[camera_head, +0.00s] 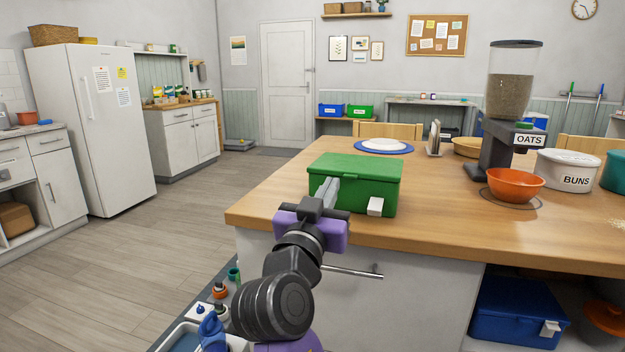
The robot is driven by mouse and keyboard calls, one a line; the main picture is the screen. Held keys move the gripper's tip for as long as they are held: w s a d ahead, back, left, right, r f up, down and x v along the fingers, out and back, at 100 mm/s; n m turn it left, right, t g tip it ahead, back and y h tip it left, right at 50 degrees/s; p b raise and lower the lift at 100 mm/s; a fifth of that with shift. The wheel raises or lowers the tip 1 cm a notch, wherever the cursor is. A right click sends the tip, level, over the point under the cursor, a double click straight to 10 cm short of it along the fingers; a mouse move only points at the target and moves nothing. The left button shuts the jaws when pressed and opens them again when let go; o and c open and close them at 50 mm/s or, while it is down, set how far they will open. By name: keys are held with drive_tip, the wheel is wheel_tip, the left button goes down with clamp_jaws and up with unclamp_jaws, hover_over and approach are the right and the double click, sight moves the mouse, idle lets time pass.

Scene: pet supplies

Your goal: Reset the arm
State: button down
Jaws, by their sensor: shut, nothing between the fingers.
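My gripper (330,192) is at the end of my arm, in front of the near left part of the wooden counter. Its fingers are shut with nothing between them. They point away from me and overlap the front of a green lidded box (365,172) in the picture. I cannot tell whether they touch the box. The green box stands on the counter with its lid closed and a white latch on its front.
A blue box (515,312) sits on the shelf below. The floor (130,255) at left is clear.

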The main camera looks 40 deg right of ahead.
drive_tip(key=shift+a, duration=0.1)
drive_tip(key=w+a+n+t+y, duration=0.4)
drive_tip(key=a+n+t+y, duration=0.1)
drive_tip(key=a+n+t, duration=0.35)
drive_tip(key=s+a+f+n+t+y, duration=0.2)
drive_tip(key=s+a+f+n+y, duration=0.15)
drive_tip(key=f+y, duration=0.2)
drive_tip(key=s+a+f+n+t+y, duration=0.1)
drive_tip(key=s+a+f+n+y, duration=0.3)
drive_tip(key=f, duration=0.3)
drive_tip(key=s+a+f+m+g+y, duration=0.1)
drive_tip(key=s+a+f+g, duration=0.1)
drive_tip(key=s+f, duration=0.65)
drive_tip(key=s+a+f+m+g+y, duration=0.15)
drive_tip(key=s+f, duration=0.25)
drive_tip(key=s, duration=0.9)
drive_tip(key=s+a+f+m+g+y, duration=0.1)
drive_tip(key=s+a+f+g, duration=0.15)
drive_tip(key=s+f, duration=0.55)
wheel_tip(320, 180, up, 22)
drive_tip(key=s+p, duration=0.2)
drive_tip(key=p, duration=1.8)
drive_tip(key=shift+s+d, duration=0.2)
drive_tip(key=shift+d, duration=0.15)
